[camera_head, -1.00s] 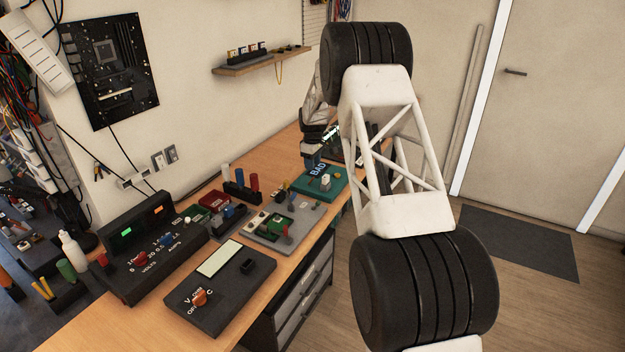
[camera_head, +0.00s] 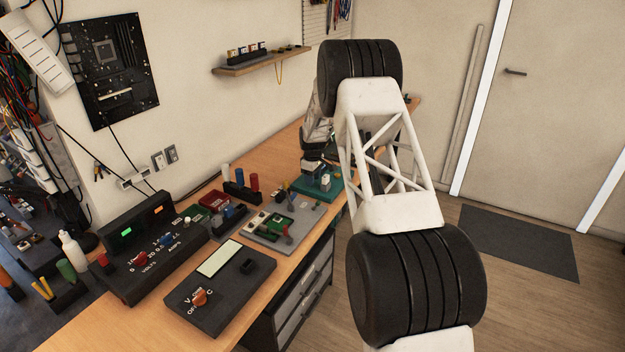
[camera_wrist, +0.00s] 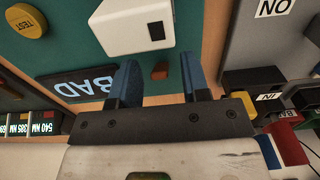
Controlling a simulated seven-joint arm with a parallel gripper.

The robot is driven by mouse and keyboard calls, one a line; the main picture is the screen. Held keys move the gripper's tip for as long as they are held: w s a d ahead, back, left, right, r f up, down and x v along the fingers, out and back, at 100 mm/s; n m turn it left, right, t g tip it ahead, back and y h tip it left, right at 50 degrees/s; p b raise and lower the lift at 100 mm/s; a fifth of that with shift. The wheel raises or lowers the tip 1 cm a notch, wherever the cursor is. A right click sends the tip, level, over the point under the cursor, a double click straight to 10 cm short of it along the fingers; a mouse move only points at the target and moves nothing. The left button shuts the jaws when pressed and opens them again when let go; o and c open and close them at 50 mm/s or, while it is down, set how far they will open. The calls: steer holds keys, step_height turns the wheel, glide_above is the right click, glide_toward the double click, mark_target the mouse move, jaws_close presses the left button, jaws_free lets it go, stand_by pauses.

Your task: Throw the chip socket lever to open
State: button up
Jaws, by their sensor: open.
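The teal tester board (camera_head: 328,193) lies on the bench at the far right of the equipment; it also fills the upper left of the wrist view (camera_wrist: 80,45). It carries a white socket block (camera_wrist: 133,24), which also shows in the head view (camera_head: 325,182). A small reddish-brown piece (camera_wrist: 160,71), likely the tip of the socket lever, shows between my fingers; the rest of the lever is not clear. My gripper (camera_wrist: 159,66) is open, its blue fingers on either side of that piece. I cannot tell whether they touch it. In the head view my gripper (camera_head: 312,172) is over the board.
A dark BAD display (camera_wrist: 80,84) and a yellow TEST button (camera_wrist: 27,20) are on the teal board. A grey panel (camera_head: 262,236) with switches lies beside it. A meter (camera_head: 220,288) and a power supply (camera_head: 150,250) stand nearer. Bare wood lies along the bench front.

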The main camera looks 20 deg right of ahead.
steer(key=shift+f, duration=0.2)
steer(key=shift+c, duration=0.3)
jaws_close()
steer(key=shift+w+a+g+h, duration=0.1)
steer(key=shift+a+g+h, duration=0.05)
steer(key=shift+g+h, duration=0.15)
steer(key=g+h, duration=0.1)
steer(key=w+a+g+h, duration=0.1)
steer(key=g+h, duration=0.1)
steer(key=shift+w+a+r+g+h, duration=0.1)
steer(key=shift+w+r+g+h, duration=0.05)
steer(key=shift+g+h, duration=0.15)
steer(key=g+h, duration=0.1)
steer(key=w+g+h, duration=0.1)
steer(key=a+g+h, duration=0.1)
steer(key=g+h, duration=0.1)
steer(key=shift+w+a+f, duration=0.1)
steer(key=shift+w+f, duration=0.05)
steer(key=shift+f, duration=0.1)
stand_by(0.5)
